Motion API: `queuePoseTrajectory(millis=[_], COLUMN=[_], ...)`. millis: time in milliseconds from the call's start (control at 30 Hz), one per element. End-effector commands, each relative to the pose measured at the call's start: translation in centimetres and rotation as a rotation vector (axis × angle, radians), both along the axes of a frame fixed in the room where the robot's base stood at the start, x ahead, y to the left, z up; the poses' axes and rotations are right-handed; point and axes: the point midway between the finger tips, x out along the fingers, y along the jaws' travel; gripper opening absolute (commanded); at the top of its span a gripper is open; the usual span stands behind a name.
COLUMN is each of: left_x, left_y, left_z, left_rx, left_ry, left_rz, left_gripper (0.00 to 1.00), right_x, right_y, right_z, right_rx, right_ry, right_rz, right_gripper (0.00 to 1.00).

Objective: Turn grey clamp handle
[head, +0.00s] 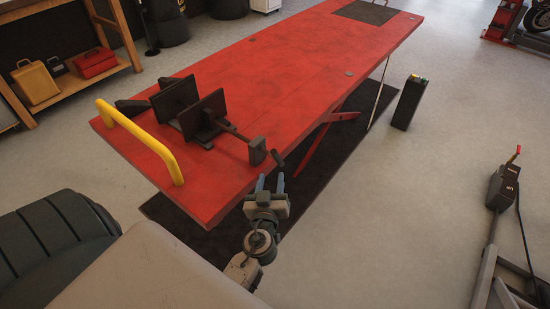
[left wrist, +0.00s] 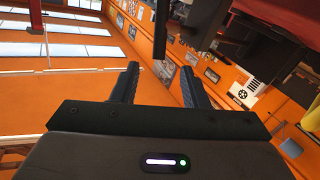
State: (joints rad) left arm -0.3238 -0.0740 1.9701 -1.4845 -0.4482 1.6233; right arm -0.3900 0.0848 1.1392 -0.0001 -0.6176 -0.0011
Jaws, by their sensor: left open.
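A dark clamp (head: 190,107) with two upright plates stands on the near end of the red lift table (head: 270,70). A screw rod runs from it to an end block at the table's right edge. The grey clamp handle (head: 277,160) is a short dark bar by that block, sticking out past the edge. My left gripper (head: 270,184) is open, just below the handle in the head view, with no contact visible. In the left wrist view, its two fingers (left wrist: 160,68) are apart and empty; a dark bar, perhaps the handle, hangs above them. My right gripper is out of view.
A yellow rail (head: 140,140) curves over the table's near end. A black box (head: 408,103) stands on the floor right of the lift. Floor between is clear.

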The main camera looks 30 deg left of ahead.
Motion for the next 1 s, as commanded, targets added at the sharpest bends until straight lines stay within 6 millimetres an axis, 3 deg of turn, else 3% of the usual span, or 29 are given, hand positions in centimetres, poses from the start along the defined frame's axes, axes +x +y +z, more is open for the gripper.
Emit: queuePoseTrajectory(millis=[167, 667, 1000], left_x=[1.3, 7.1, 9.5], left_y=[0.6, 3.6, 4.8], left_z=[0.5, 0.4, 0.2], left_rx=[0.002, 0.002, 0.001], left_ry=[-0.004, -0.001, -0.001], left_rz=[-0.001, -0.001, -0.001], left_gripper=[0.41, 0.41, 0.41], right_x=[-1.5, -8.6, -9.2], right_y=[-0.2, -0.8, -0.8], right_z=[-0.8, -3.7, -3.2], right_rx=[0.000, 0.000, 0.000], right_ry=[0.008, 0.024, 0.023], right_rz=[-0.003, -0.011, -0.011], right_gripper=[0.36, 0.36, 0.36])
